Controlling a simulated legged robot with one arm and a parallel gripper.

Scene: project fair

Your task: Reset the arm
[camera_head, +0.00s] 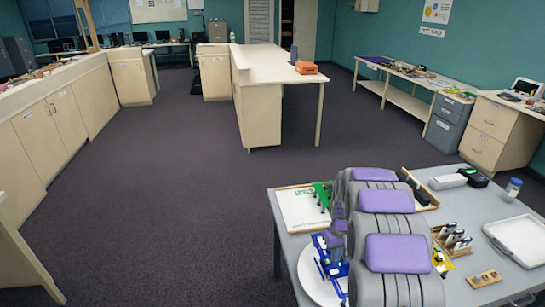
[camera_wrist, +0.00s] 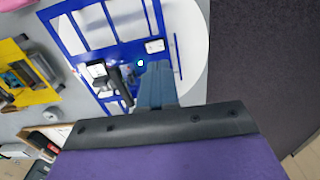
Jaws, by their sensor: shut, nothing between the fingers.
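My arm rises over the grey table (camera_head: 465,195) in the head view, its grey and purple links hiding part of the tabletop. In the wrist view my gripper (camera_wrist: 158,74) is shut with nothing in it. It points down over a blue frame (camera_wrist: 108,46) lying on a white round plate (camera_wrist: 195,60). The blue frame also shows in the head view (camera_head: 335,268), partly behind my arm. I cannot tell whether the fingertips touch the frame.
The table also holds a white board with a green piece (camera_head: 300,208), a white tray (camera_head: 518,240), a small bottle (camera_head: 513,188) and a wooden block (camera_head: 485,279). A yellow piece (camera_wrist: 25,72) lies left of the frame. Open carpet (camera_head: 180,190) lies beyond the table.

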